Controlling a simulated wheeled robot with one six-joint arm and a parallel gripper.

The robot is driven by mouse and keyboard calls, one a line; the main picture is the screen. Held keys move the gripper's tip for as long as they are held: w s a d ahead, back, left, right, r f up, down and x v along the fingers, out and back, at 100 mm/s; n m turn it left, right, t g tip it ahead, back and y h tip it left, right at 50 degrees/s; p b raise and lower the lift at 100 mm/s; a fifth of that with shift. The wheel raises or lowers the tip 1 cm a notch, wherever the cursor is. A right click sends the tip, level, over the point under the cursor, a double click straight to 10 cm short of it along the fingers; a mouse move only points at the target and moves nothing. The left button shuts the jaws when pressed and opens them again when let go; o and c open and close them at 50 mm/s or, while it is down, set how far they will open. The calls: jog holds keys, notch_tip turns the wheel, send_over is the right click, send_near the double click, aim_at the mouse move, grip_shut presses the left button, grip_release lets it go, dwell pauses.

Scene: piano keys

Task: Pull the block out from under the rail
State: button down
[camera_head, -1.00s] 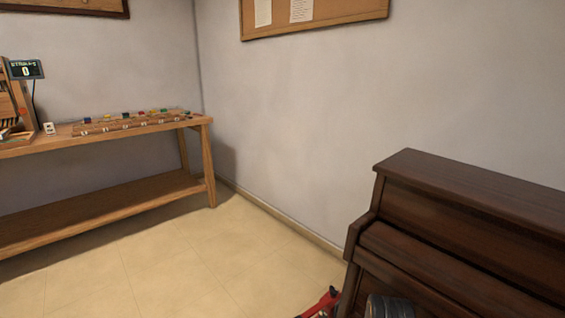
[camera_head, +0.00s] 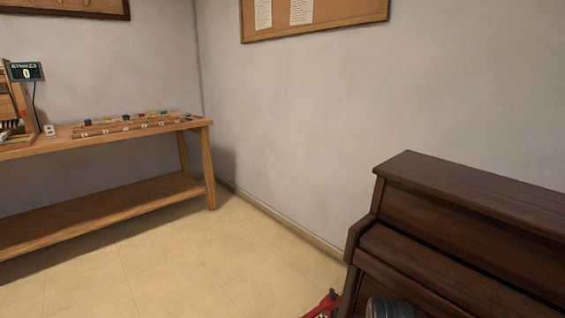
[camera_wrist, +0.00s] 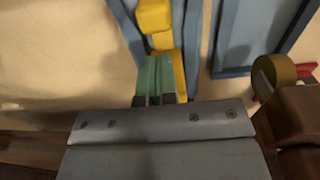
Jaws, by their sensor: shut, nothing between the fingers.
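My gripper (camera_wrist: 160,60) shows in the wrist view as two green fingers side by side, shut with nothing between them. Yellow blocks (camera_wrist: 154,16) lie in a line just beyond and beside the fingertips, between blue-grey strips (camera_wrist: 125,22). One yellow piece (camera_wrist: 180,75) is partly hidden behind the fingers. I cannot tell which part is the rail, or whether the fingertips touch a block. The gripper and these blocks cannot be made out in the head view.
A dark brown piano (camera_head: 460,225) stands at the lower right of the head view. A wooden bench (camera_head: 110,205) with small coloured pieces stands at the left against the wall. Tiled floor (camera_head: 170,275) between them is clear. A blue-grey frame (camera_wrist: 228,40) lies right of the blocks.

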jog(key=shift+f, duration=0.1)
dwell(0.3)
notch_tip(320, 180, down, 2)
jog(key=b, duration=0.2)
jog(key=shift+f+b, duration=0.25)
jog(key=shift+b, duration=0.1)
jog(key=shift+r, duration=0.25)
jog(key=shift+f, duration=0.1)
jog(key=shift+w+d, duration=0.2)
jog(key=shift+w, duration=0.05)
jog(key=shift+r, duration=0.2)
notch_tip(320, 180, up, 10)
jog(key=p, duration=0.6)
jog(key=shift+p, duration=0.4)
jog(key=shift+f, duration=0.15)
